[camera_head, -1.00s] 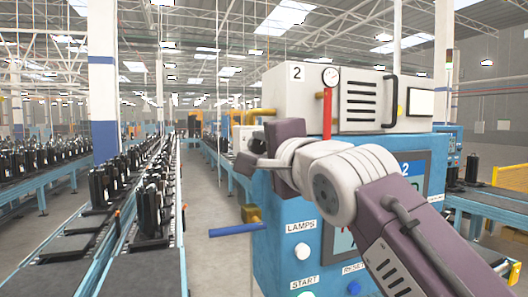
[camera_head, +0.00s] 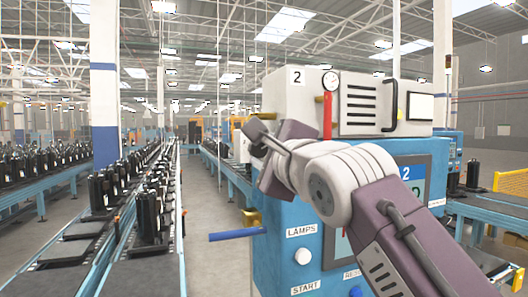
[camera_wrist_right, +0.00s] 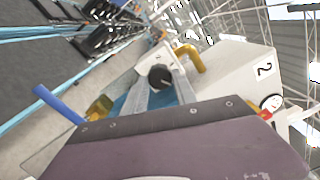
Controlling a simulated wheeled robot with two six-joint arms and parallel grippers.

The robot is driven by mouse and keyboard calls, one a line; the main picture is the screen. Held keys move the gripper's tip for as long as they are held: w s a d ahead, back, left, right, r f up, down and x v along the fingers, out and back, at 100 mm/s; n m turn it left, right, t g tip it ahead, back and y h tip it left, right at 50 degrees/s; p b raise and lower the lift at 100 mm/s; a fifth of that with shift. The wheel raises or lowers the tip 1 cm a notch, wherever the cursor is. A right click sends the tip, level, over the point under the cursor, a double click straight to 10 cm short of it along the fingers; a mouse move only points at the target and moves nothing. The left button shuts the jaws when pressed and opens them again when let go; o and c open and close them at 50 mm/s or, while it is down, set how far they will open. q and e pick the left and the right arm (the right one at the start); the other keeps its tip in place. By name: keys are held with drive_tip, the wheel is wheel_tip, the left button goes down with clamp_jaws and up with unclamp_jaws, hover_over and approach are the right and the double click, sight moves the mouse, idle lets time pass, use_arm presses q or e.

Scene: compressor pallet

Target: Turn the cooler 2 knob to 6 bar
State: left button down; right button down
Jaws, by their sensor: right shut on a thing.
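The cooler 2 unit is a blue cabinet (camera_head: 278,240) with a cream top box (camera_head: 297,100) marked 2. My right gripper (camera_head: 257,136) is at the box's left side. In the right wrist view, its two grey fingers (camera_wrist_right: 163,88) are shut on a round black knob (camera_wrist_right: 160,76), one on each side. The knob is hidden behind the gripper in the head view. A round white gauge (camera_head: 330,81) tops a red stem; its reading is too small to tell. It also shows in the right wrist view (camera_wrist_right: 271,102). My left gripper is out of view.
A blue-handled lever (camera_head: 237,234) sticks out left of the cabinet, below my gripper. A yellow pipe (camera_wrist_right: 190,55) runs close to the knob. Conveyors with black compressors (camera_head: 150,210) stand at the left. The aisle (camera_head: 205,200) between is clear.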

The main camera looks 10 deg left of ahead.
idle(0.3)
drive_tip(key=c, duration=1)
unclamp_jaws()
drive_tip(key=shift+s+d+f+b, duration=0.15)
drive_tip(key=shift+s+b, duration=0.15)
drive_tip(key=shift+b, duration=0.05)
drive_tip(key=b+v, duration=0.3)
drive_tip(key=v, duration=0.5)
